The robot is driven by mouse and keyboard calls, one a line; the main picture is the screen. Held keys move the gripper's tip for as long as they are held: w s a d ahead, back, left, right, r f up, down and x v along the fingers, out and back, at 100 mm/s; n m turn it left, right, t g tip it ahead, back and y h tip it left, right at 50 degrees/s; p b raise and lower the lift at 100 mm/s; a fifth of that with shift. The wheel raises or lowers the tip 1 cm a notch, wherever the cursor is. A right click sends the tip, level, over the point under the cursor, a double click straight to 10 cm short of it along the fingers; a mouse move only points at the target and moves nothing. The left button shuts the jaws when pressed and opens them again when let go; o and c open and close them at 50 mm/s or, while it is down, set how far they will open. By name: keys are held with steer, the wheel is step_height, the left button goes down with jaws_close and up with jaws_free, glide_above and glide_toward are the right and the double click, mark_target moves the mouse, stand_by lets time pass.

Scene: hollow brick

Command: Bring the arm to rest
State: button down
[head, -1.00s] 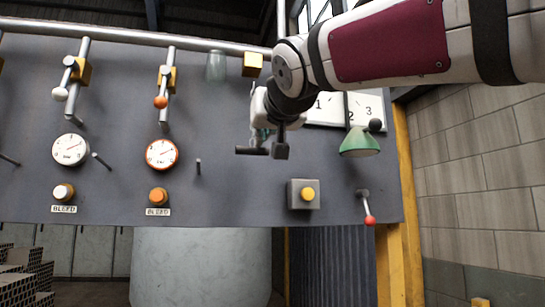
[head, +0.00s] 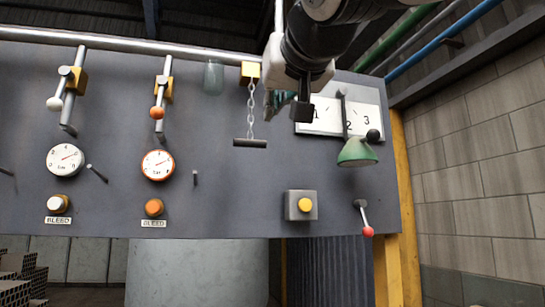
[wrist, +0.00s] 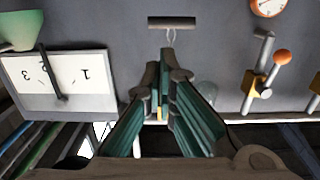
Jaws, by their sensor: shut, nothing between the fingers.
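My gripper (head: 286,106) hangs from the top of the head view, in front of the grey panel (head: 230,190). Its fingers are shut with nothing between them; the wrist view shows the green-sided fingers (wrist: 164,64) close together. A dark pull bar (head: 250,143) hangs level on a chain from a yellow block (head: 250,72), to the left of and below my gripper. The bar also shows in the wrist view (wrist: 172,23), beyond the fingertips and apart from them.
A white numbered dial plate (head: 327,121) with a green shade-like piece (head: 357,151) is to the right of my gripper. A yellow button (head: 305,205) and red-knobbed lever (head: 365,218) are lower. Gauges and valve levers are at left. Pipes (head: 430,35) run at upper right.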

steer(key=shift+s+d, duration=0.1)
steer(key=shift+s, duration=0.25)
stand_by(0.3)
steer(key=s+d+f+m+g+h, duration=0.15)
steer(key=d+f, duration=0.25)
steer(key=f, duration=0.5)
steer(key=s+d+f+g+h, duration=0.1)
steer(key=d+f+g, duration=0.1)
steer(key=d+f, duration=0.5)
steer(key=s+d+f+g+h, duration=0.1)
steer(key=d+f+g+h, duration=0.1)
steer(key=f, duration=0.9)
steer(key=s+d+f+g, duration=0.2)
steer(key=s+f, duration=0.3)
steer(key=f, duration=0.2)
steer(key=s+d+f+m+g, duration=0.1)
steer(key=s+f, duration=0.3)
steer(key=f, duration=0.4)
steer(key=s+d+f+g, duration=0.3)
steer(key=s+f, duration=0.2)
steer(key=f, duration=0.3)
steer(key=shift+s+f+m, duration=0.25)
steer(key=shift+s+m, duration=0.1)
steer(key=shift+d, duration=0.15)
